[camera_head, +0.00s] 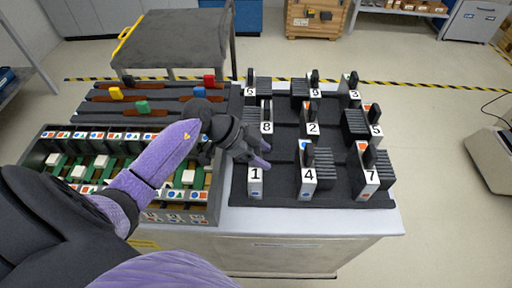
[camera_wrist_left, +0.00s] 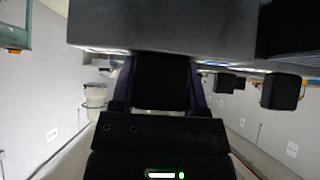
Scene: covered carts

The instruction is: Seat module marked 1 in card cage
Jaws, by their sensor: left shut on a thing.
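The module marked 1 (camera_head: 255,184) stands at the front left of a dark mat, with a white numbered face and coloured marks below the number. My left gripper (camera_head: 257,154) is shut on the top of module 1, whose upper part the fingers mostly hide. In the left wrist view a dark block (camera_wrist_left: 160,82) sits between the fingers. The card cage (camera_head: 175,217) is at the left, a grey frame with green guides, white blocks and rows of coloured symbol labels. My left arm covers part of it. My right gripper is not in view.
Several other numbered modules stand on the dark mat (camera_head: 285,190), with module 8 (camera_head: 266,127) behind and module 4 (camera_head: 307,184) to the right of module 1. A rack of coloured-handled levers (camera_head: 140,107) lies behind the cage. A grey cart (camera_head: 175,40) stands beyond.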

